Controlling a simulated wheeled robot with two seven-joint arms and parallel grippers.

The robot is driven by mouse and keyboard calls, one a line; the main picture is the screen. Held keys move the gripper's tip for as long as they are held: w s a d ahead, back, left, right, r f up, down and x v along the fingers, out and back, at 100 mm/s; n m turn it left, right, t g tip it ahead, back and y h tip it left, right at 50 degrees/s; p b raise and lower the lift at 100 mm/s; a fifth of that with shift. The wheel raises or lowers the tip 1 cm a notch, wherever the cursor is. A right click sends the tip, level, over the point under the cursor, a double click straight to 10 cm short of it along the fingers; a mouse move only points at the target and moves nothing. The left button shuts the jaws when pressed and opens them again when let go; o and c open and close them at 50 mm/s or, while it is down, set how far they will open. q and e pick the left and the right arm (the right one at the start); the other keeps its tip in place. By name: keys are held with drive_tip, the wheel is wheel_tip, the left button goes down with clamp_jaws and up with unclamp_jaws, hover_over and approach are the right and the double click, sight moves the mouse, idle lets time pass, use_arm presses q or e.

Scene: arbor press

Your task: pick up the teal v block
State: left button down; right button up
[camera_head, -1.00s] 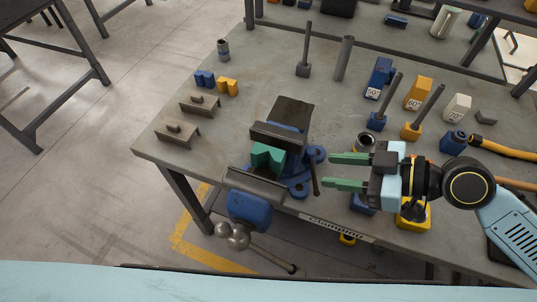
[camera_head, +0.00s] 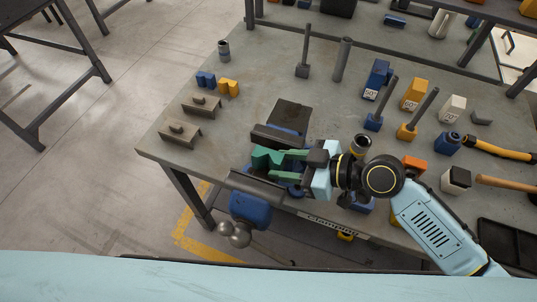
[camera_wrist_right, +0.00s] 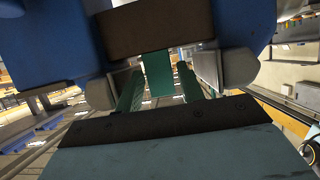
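The teal v block (camera_head: 264,157) sits between the jaws of the blue bench vise (camera_head: 249,207) at the table's front edge. My right gripper (camera_head: 284,160) reaches in from the right, its green fingers at the block's right end. In the right wrist view the teal v block (camera_wrist_right: 157,72) shows between the two fingertips of the right gripper (camera_wrist_right: 160,85), which are apart. A small gap shows on the right finger's side; contact on the left is unclear. My left gripper is not in view.
The vise's rear jaw (camera_head: 282,138) and front jaw (camera_head: 258,188) stand close around the fingers. Grey clamps (camera_head: 187,132) and small blue and yellow blocks (camera_head: 228,87) lie to the left. Several tools and a hammer (camera_head: 458,180) fill the right side.

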sight(268, 161)
drive_tip(key=shift+x, duration=1.25)
clamp_jaws()
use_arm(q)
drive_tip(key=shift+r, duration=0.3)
use_arm(e)
drive_tip(key=shift+r, duration=0.1)
